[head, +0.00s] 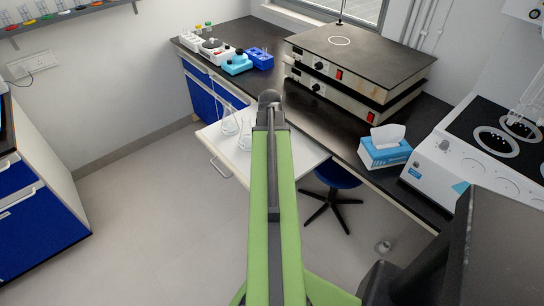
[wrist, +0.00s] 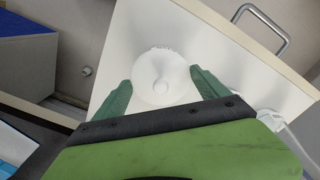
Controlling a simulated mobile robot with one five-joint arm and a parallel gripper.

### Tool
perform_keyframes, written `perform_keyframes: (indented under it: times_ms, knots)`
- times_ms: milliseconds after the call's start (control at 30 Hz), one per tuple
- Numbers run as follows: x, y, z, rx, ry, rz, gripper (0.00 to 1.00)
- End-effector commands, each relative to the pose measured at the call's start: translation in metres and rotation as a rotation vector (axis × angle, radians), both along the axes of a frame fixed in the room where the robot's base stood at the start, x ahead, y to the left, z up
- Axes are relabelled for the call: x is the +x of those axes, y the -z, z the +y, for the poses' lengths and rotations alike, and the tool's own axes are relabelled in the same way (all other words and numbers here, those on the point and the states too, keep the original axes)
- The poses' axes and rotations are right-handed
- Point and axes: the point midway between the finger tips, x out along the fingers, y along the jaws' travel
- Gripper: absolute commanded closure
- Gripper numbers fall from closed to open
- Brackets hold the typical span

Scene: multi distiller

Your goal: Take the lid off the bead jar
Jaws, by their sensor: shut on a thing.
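In the wrist view a round white lid (wrist: 150,88) with a small knob in its middle sits between the green fingers of my gripper (wrist: 161,76). The fingers are at its two sides, and my gripper is shut on it. A bumpy pale edge shows just beyond the lid. The jar body is hidden, and I cannot tell whether the lid still rests on it. The pulled-out white drawer (wrist: 228,62) lies below. In the head view my own arm hides the gripper, lid and jar.
In the head view the open drawer (head: 212,146) holds glass flasks (head: 229,124) on its left. A stool (head: 335,182) stands under the bench. The floor at left is clear.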

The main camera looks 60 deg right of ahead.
Motion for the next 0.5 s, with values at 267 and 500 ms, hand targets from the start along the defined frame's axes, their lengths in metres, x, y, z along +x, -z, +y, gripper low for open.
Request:
perform_keyframes:
  times_ms: [267, 500]
  knots:
    - [0.0, -0.024, 0.0, 0.0, 0.0, 0.0, 0.54]
    - [-0.02, -0.059, -0.003, 0.0, 0.004, 0.0, 0.54]
